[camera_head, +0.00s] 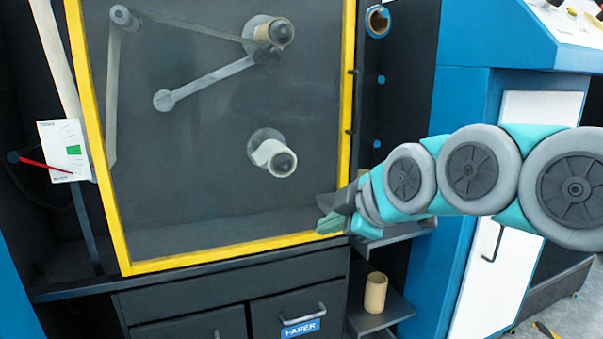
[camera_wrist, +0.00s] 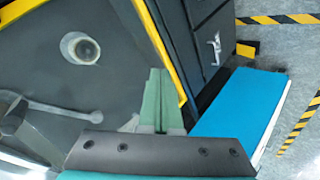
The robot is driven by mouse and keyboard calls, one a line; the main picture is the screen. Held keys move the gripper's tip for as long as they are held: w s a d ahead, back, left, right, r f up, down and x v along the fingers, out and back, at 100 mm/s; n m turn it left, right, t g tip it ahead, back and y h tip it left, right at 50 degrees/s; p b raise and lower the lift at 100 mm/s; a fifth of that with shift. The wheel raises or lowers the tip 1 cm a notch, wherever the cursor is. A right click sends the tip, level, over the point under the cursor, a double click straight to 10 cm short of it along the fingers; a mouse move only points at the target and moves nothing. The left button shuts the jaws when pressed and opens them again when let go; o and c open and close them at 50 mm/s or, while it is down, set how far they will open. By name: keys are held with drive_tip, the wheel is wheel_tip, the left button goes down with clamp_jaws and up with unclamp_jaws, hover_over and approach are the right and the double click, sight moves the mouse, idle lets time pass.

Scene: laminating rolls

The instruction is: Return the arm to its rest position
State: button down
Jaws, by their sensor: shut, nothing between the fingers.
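My gripper (camera_head: 328,223) is at the lower right corner of the yellow-framed door, at the end of my teal and grey arm that reaches in from the right. In the wrist view, the green fingers of my gripper (camera_wrist: 155,85) are together with nothing between them. They point toward the yellow frame (camera_wrist: 150,45) and the dark panel. I cannot tell whether the fingertips touch the frame.
The machine door (camera_head: 220,130) shows rollers and a web behind it. A cardboard core (camera_head: 375,292) stands on a low shelf right of the PAPER drawer (camera_head: 290,318). A blue cabinet (camera_head: 450,105) stands behind my arm. Striped floor tape (camera_wrist: 300,125) shows in the wrist view.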

drive_tip(key=s+d+f+m+g+h+p, duration=0.1)
drive_tip(key=s+d+f+m+g+h, duration=0.1)
drive_tip(key=s+d+f+m+g, duration=0.3)
drive_tip(key=s+d+f+m+g+h+p, duration=0.2)
drive_tip(key=s+f+m, duration=1)
drive_tip(key=s, duration=1)
wheel_tip(320, 180, down, 5)
drive_tip(key=d+g+h, duration=0.1)
drive_tip(key=d+g, duration=0.1)
drive_tip(key=g, duration=0.1)
drive_tip(key=shift+s+d+g+h, duration=0.25)
drive_tip(key=shift+d+g+h, duration=0.05)
drive_tip(key=shift+d, duration=0.1)
drive_tip(key=shift+a+r, duration=0.1)
drive_tip(key=shift+a, duration=0.05)
